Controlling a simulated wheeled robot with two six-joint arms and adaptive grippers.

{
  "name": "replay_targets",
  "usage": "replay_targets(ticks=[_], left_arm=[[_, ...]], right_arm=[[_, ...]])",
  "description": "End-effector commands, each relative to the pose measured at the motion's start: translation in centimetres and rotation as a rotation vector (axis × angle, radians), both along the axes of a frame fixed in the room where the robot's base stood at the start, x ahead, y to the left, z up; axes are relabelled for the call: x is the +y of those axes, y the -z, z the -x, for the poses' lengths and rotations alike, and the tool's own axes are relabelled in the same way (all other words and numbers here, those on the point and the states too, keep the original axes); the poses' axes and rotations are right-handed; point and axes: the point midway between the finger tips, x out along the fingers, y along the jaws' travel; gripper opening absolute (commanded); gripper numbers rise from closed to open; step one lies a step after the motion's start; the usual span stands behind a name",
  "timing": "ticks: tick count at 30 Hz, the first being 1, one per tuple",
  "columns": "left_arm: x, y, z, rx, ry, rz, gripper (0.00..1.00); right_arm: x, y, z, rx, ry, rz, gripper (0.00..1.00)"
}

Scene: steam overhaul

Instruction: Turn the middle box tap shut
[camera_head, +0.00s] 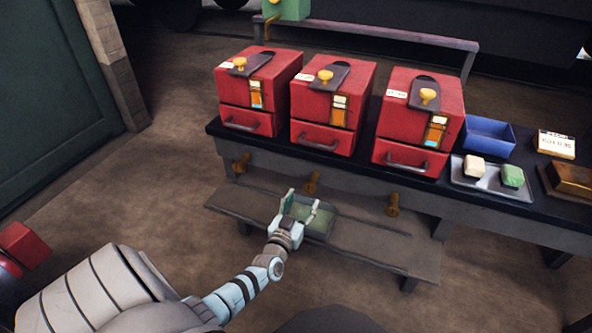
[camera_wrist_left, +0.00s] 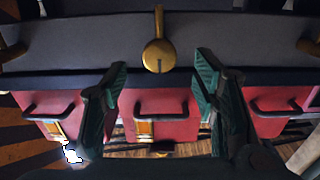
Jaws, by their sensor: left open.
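Three red boxes stand in a row on the dark bench (camera_head: 470,205). Below the bench's front edge hang three brass taps. The middle tap (camera_head: 312,181) is under the middle red box (camera_head: 333,105). My left gripper (camera_head: 303,201) is open and empty, just in front of and below that tap, apart from it. In the left wrist view the middle tap (camera_wrist_left: 158,55) shows between and beyond the open fingers of my left gripper (camera_wrist_left: 162,75), with its narrow handle pointing up the picture. My right gripper is not in view.
The left tap (camera_head: 241,163) and right tap (camera_head: 393,204) hang to either side. A shallow greenish tray (camera_head: 320,228) sits on the low shelf (camera_head: 375,245) beneath. A blue bin (camera_head: 488,138) and a metal tray (camera_head: 490,183) with two blocks are on the bench at right.

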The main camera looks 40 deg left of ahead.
Motion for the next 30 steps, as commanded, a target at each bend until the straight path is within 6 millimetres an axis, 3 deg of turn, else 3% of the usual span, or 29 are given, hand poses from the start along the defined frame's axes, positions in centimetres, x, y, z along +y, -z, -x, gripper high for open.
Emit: replay_targets(ticks=[3,8,26,28,30], left_arm=[[-1.0,0.1,3.0,0.003,0.001,0.002,0.54],[-1.7,0.0,5.1,0.001,0.0,-0.001,0.54],[-2.0,0.1,5.2,0.0,0.006,0.025,0.54],[-3.0,1.8,5.1,0.049,0.057,0.075,0.54],[-4.6,5.6,5.7,0.176,0.126,0.107,0.54]], right_arm=[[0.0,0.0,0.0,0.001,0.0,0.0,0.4],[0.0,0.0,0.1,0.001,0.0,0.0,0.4],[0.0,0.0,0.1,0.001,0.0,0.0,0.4],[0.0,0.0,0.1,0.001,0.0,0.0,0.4],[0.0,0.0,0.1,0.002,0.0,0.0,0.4]])
